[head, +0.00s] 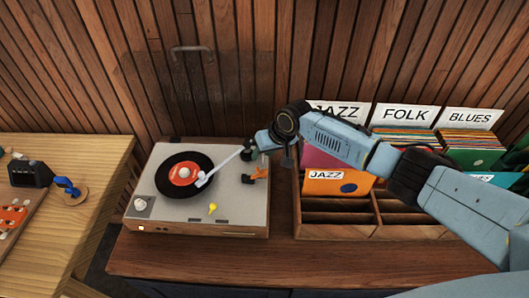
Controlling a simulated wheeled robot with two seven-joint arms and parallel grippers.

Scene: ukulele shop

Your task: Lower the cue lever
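The turntable (170,222) stands on the brown cabinet with a black record (170,160) with an orange label on its platter. The white tonearm (224,164) reaches from the back right, its head over the record near the label; I cannot tell whether it touches. A small orange lever-like part (259,174) sits beside the tonearm base, and a yellow part (212,208) stands nearer the front. I cannot tell for sure which is the cue lever. My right gripper (250,151) is at the tonearm base, just above the orange part; its fingers are too small to read. My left gripper is out of view.
A clear raised lid (188,90) stands behind the turntable. A wooden record rack (335,230) with JAZZ, FOLK and BLUES dividers stands close on the right, under my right arm. A wooden bench (100,160) with small tools is at left. The cabinet front (220,262) is clear.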

